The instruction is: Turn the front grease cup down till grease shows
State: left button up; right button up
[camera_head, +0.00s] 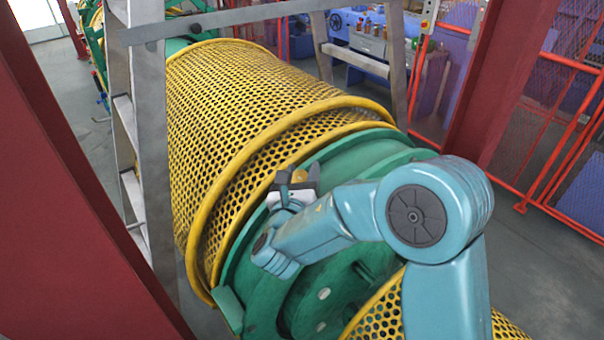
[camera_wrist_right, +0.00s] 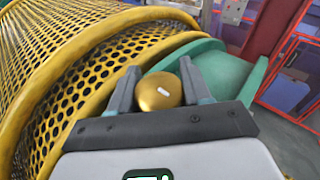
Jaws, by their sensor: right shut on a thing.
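The front grease cup (camera_wrist_right: 159,92) is a round brass-coloured cap with a small pale mark on its top, seen in the right wrist view. My right gripper (camera_wrist_right: 160,90) is shut on it, with one finger on each side. In the head view my right gripper (camera_head: 291,184) is at the green end housing (camera_head: 345,160), beside the yellow guard. The cup is mostly hidden there by the gripper. No grease can be made out around the cup. My left gripper is in neither view.
A yellow perforated guard (camera_head: 235,105) covers the drum, close to my right gripper. A grey ladder frame (camera_head: 151,130) stands at left. Dark red columns (camera_head: 510,70) rise on both sides. Red railing (camera_head: 560,150) runs along the right. Grey floor shows at right.

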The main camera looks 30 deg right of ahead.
jog(key=shift+s+d+f+m+g+h+b, duration=0.1)
jog(key=shift+f+m+g+h+b, duration=0.05)
jog(key=shift+m+g+h+b, duration=0.6)
jog(key=shift+f+m+g+h+b, duration=0.1)
jog(key=shift+m+g+h+b, duration=0.35)
jog(key=shift+m+h+b, duration=0.45)
jog(key=m+g+h, duration=0.1)
jog(key=m+g+h+b, duration=0.1)
jog(key=m+g, duration=0.1)
jog(key=shift+s+d+r+m, duration=0.1)
jog(key=shift+s+r+m, duration=0.05)
jog(key=shift+r+m, duration=0.1)
jog(key=shift+s+m+g+h, duration=0.15)
jog(key=shift+m+g+h, duration=0.5)
jog(key=shift+m+g, duration=0.45)
jog(key=shift+s+d+r+m+g+h, duration=0.1)
jog(key=shift+m+g+h, duration=0.15)
jog(key=shift+m+g, duration=0.6)
jog(key=shift+s+d+m+g+h, duration=0.1)
jog(key=shift+m+g+h, duration=0.15)
jog(key=shift+m+g, duration=0.6)
jog(key=shift+g, duration=0.6)
jog(key=o, duration=1)
jog(key=shift+c, duration=0.2)
